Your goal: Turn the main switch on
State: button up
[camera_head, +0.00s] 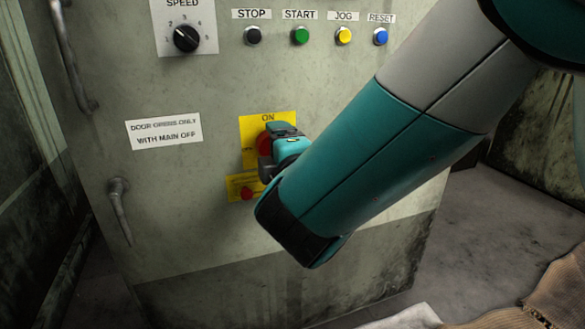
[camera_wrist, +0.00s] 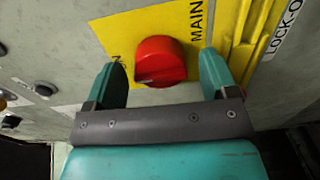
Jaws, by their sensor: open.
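The main switch is a red rotary knob (camera_wrist: 160,60) on a yellow plate (camera_wrist: 118,35) on the cabinet front. In the head view the plate (camera_head: 284,124) reads "ON" at its top, and the knob (camera_head: 264,141) is mostly hidden behind my gripper. My gripper (camera_wrist: 166,82) is open, with one finger on each side of the knob in the wrist view. Whether either finger touches the knob, I cannot tell. In the head view my gripper (camera_head: 272,155) is at the plate, its fingers partly hidden by my wrist.
Above are a speed dial (camera_head: 187,38) and black stop (camera_head: 253,36), green start (camera_head: 300,36), yellow jog (camera_head: 344,36) and blue reset (camera_head: 381,37) buttons. A door handle (camera_head: 120,210) is at lower left. A label (camera_head: 163,132) reads "door opens only with main off".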

jog(key=b+v, duration=0.9)
jog(key=v, duration=0.7)
jog(key=shift+s, duration=0.3)
jog(key=shift+d+r, duration=0.1)
jog(key=shift+d, duration=0.1)
jog(key=d+f+m+g+h+p, duration=0.4)
jog(key=d+f+m+g+p, duration=0.1)
jog(key=d+m+g+p, duration=0.45)
jog(key=s+r+m+g+y+p, duration=0.3)
jog(key=s+r+m+g+p, duration=0.25)
jog(key=s+r+g, duration=0.4)
notch_tip(320, 180, up, 35)
jog(key=s+n+t+p, duration=0.1)
jog(key=s+p, duration=0.1)
jog(key=p, duration=3.6)
jog(key=shift+r+t, duration=0.2)
jog(key=shift+t, duration=0.1)
